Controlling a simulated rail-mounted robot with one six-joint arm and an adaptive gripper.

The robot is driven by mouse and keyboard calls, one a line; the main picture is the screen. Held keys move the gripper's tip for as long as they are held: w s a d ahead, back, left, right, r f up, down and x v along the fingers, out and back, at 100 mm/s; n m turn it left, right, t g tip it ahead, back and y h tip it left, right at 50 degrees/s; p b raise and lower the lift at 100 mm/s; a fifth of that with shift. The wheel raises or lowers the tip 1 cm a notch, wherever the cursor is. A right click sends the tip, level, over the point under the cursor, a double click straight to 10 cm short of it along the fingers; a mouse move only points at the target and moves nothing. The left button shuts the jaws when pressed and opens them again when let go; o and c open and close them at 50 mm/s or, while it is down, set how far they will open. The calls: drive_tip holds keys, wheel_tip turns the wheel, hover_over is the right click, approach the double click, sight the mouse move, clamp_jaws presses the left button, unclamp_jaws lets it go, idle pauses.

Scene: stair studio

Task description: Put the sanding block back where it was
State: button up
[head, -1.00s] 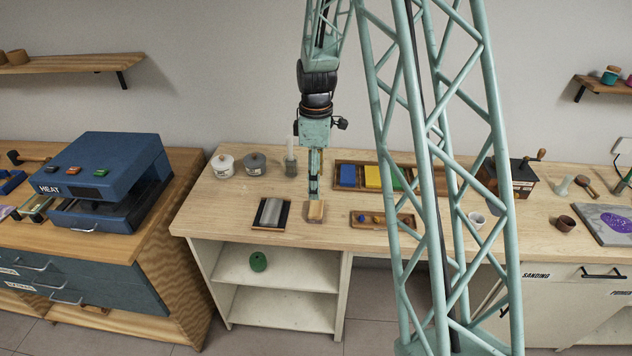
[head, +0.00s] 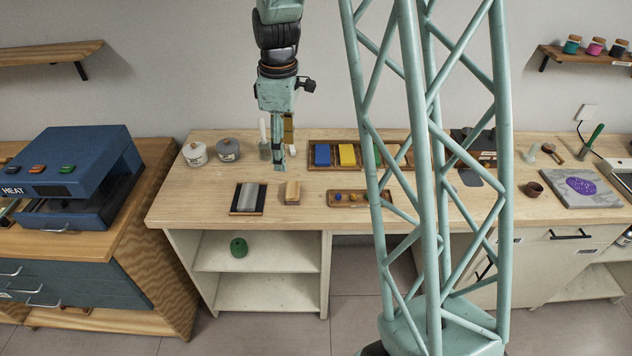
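The sanding block (head: 292,190) looks like a small tan block. It rests on the pale wooden bench top (head: 210,205) near the front edge, just right of a dark-framed pad with a grey top (head: 249,197). My gripper (head: 279,166) points down above the bench, a little behind and left of the block in the picture. It looks apart from the block, with nothing clearly held. Its fingers are seen nearly edge-on, so their opening does not show. A tan upright piece (head: 289,131) shows beside the fingers; I cannot tell what it is.
Two lidded jars (head: 195,153) and a holder with a pale upright item (head: 264,140) stand behind. A tray of coloured blocks (head: 314,166) and a small tray of knobs (head: 335,200) lie right. My lattice column hides part of the bench. The front left bench is clear.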

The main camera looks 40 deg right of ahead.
drive_tip(key=s+a+r+m+t, duration=0.1)
drive_tip(key=s+a+r+m, duration=0.1)
drive_tip(key=s+a+r, duration=0.5)
drive_tip(key=s+a+r+m+t, duration=0.1)
drive_tip(key=s+a+r+m, duration=0.15)
drive_tip(key=s+r, duration=0.7)
drive_tip(key=s+a+r+m, duration=0.2)
drive_tip(key=s+a+r, duration=0.1)
drive_tip(key=s, duration=0.7)
drive_tip(key=s+a+r+m+t, duration=0.1)
drive_tip(key=s+a+r+m, duration=0.2)
drive_tip(key=s, duration=0.8)
drive_tip(key=shift+s+a+r+t, duration=0.2)
drive_tip(key=shift+a+r+t, duration=0.1)
drive_tip(key=shift+r, duration=0.55)
drive_tip(key=shift+d, duration=0.1)
